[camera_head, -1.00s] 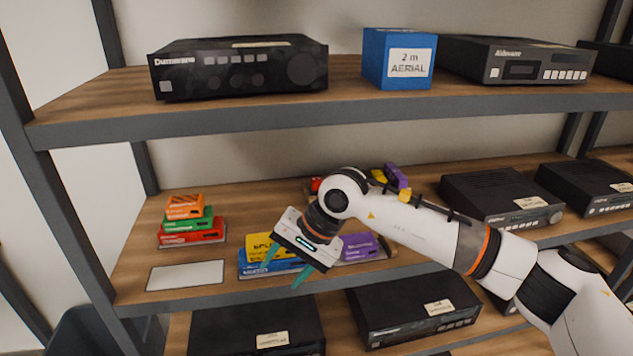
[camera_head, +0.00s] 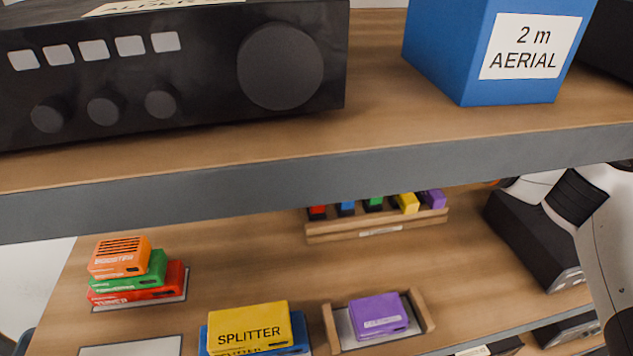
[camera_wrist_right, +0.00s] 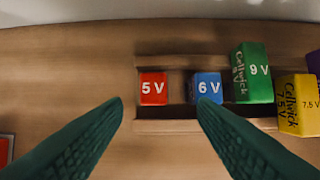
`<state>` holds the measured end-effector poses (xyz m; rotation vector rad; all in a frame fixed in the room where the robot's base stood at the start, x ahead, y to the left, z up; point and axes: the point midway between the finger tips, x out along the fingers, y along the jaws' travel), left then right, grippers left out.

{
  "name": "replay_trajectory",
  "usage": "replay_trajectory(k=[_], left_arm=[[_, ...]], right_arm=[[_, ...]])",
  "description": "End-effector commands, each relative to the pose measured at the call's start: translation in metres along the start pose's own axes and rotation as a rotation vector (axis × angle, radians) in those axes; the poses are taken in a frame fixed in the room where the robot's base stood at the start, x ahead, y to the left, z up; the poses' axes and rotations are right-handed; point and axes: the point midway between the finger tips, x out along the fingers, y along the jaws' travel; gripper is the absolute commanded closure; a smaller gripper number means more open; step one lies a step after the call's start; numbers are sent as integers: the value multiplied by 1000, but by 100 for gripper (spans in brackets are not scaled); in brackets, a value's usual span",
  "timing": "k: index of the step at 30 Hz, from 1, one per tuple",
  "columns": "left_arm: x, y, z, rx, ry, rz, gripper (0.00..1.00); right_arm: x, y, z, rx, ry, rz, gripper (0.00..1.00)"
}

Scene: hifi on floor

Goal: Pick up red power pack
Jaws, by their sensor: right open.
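The red power pack (camera_wrist_right: 153,88), marked 5 V, stands at the left end of a wooden rack (camera_wrist_right: 180,126) in the right wrist view. It also shows in the head view (camera_head: 317,212), small and partly cut off by the shelf above. My right gripper (camera_wrist_right: 160,104) is open, with its two green fingers pointing toward the rack. The red pack lies between the fingertips in the picture, and nothing is held. The gripper itself is outside the head view, where only my right arm shows at the right edge. My left gripper is not in view.
Blue 6 V (camera_wrist_right: 205,87), green 9 V (camera_wrist_right: 252,74) and yellow 7.5 V (camera_wrist_right: 298,104) packs stand to the right. The upper shelf edge (camera_head: 300,180) overhangs the rack. A yellow splitter box (camera_head: 249,325) and purple box (camera_head: 379,315) sit in front.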

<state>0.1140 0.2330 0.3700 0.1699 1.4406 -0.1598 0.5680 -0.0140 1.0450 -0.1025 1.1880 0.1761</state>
Motion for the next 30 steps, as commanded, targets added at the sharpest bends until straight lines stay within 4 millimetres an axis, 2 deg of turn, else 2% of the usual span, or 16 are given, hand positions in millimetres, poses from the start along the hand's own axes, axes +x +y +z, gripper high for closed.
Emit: replay_trajectory(k=[9, 11, 15, 19, 24, 28, 30], left_arm=[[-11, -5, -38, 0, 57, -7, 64], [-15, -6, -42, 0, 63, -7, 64], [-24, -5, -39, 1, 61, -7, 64], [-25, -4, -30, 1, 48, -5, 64], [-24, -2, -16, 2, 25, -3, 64], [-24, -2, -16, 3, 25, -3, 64], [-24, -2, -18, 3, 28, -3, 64]], right_arm=[[25, 1, 3, -10, -3, -10, 47], [31, 2, 4, -10, -2, -10, 47], [52, 8, 10, -8, -1, -10, 47], [69, 6, 9, -8, -2, -10, 47], [74, 7, 9, -10, -5, -9, 47], [74, 6, 9, -9, -5, -9, 47], [74, 6, 9, -9, -5, -9, 59]])
